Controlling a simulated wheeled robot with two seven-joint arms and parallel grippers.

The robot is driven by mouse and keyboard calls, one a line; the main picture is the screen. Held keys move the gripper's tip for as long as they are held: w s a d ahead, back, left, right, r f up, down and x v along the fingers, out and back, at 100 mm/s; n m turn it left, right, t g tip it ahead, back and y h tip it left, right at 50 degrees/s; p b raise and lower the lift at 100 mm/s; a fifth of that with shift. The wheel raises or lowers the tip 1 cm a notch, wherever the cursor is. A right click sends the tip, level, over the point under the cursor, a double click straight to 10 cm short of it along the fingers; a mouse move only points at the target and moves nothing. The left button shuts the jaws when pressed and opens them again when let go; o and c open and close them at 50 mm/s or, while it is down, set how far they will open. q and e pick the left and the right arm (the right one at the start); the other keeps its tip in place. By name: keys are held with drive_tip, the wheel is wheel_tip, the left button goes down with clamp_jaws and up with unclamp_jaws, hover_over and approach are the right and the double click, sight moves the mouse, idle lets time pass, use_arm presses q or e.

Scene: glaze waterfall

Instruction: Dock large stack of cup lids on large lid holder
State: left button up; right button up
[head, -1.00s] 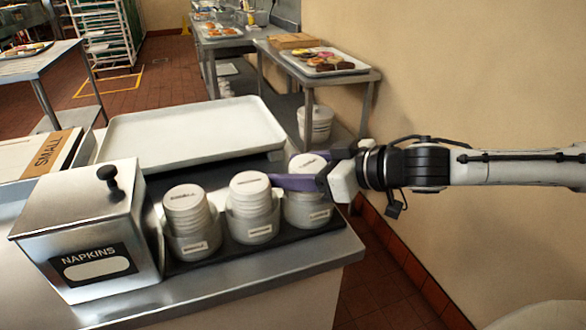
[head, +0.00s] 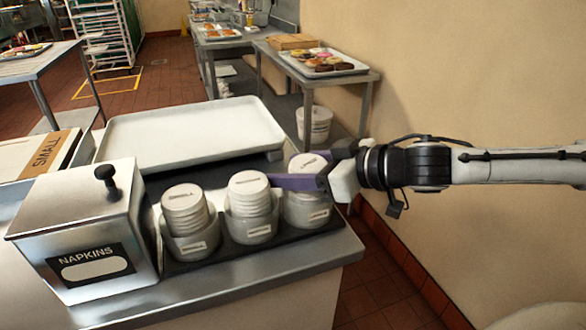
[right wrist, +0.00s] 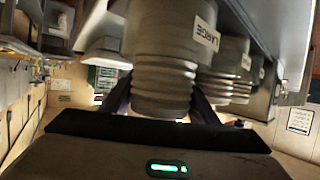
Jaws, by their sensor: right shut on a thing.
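The large stack of white cup lids (head: 306,163) stands upright at the right end of the row. Its lower part sits in the mouth of the large lid holder (head: 308,214), a pale round cup. My right gripper (head: 297,182) comes in from the right, its purple fingers shut around the stack just above the holder's rim. In the right wrist view, which is upside down, the ribbed stack (right wrist: 162,88) lies between the fingers and lines up with the holder (right wrist: 175,28) marked LARGE. How deep the stack sits is hidden. My left gripper is not in view.
Two more lid stacks stand in a middle holder (head: 250,229) and a left holder (head: 190,243) on a dark base. A steel napkin box (head: 75,235) is at the left. An empty white tray (head: 185,136) lies behind. The counter ends close to the right.

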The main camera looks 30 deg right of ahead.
drive_tip(key=shift+f+b, duration=0.35)
drive_tip(key=shift+r, duration=0.25)
drive_tip(key=shift+r+p, duration=0.55)
drive_tip(key=shift+p, duration=0.15)
drive_tip(key=shift+f+b, duration=0.4)
drive_tip(key=shift+f, duration=0.1)
idle(1.4)
drive_tip(key=shift+r+p, duration=0.55)
drive_tip(key=shift+r, duration=0.05)
drive_tip(key=shift+f+b, duration=0.85)
drive_tip(key=shift+f, duration=0.05)
idle(0.5)
drive_tip(key=o, duration=0.8)
